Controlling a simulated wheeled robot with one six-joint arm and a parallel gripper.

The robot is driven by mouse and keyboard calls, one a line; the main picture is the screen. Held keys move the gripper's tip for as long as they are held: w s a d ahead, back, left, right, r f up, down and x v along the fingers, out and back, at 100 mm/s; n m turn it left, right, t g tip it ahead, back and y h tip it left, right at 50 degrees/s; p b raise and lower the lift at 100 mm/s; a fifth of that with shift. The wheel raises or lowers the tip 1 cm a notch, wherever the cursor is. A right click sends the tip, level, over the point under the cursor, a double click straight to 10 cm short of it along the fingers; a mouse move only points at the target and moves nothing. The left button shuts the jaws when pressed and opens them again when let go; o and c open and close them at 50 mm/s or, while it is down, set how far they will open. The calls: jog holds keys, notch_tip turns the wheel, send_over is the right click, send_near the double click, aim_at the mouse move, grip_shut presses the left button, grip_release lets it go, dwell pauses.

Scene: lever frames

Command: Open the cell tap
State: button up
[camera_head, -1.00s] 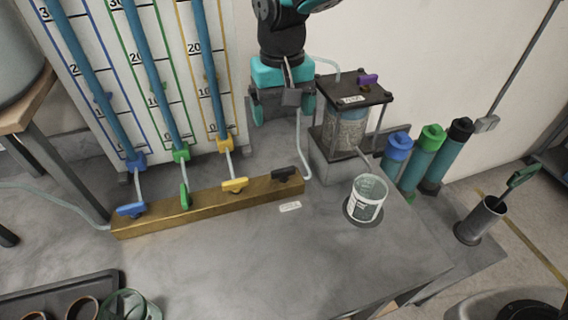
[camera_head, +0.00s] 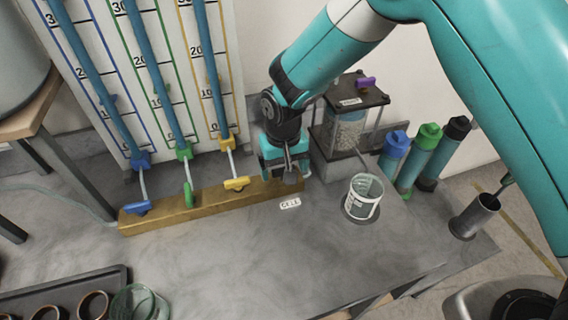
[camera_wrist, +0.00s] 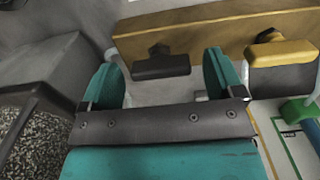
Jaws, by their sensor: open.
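The cell tap is the black handle (camera_wrist: 161,64) at the end of a brass manifold block (camera_head: 205,203), by the small CELL label (camera_head: 290,203). In the head view my gripper (camera_head: 286,168) is over that end of the block and hides most of the tap. In the wrist view my gripper (camera_wrist: 164,78) is open, with one teal finger on each side of the black handle in the picture. The handle looks just beyond the fingertips; I cannot tell whether they touch it. The handle lies roughly along the block.
Yellow (camera_head: 236,183), green (camera_head: 189,194) and blue (camera_head: 137,208) taps sit along the block, below tubes on a scale board. A clear cell (camera_head: 346,128) stands right of my gripper, with a beaker (camera_head: 363,197) in front.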

jog(key=shift+c, duration=0.2)
jog(key=c, duration=0.9)
jog(key=shift+n, duration=0.4)
jog(key=n+b, duration=0.1)
jog(key=n, duration=0.1)
jog(key=shift+n, duration=0.3)
jog(key=shift+n+b, duration=0.3)
jog(key=shift+n, duration=1.5)
jog(key=shift+w, duration=0.1)
jog(key=o, duration=0.9)
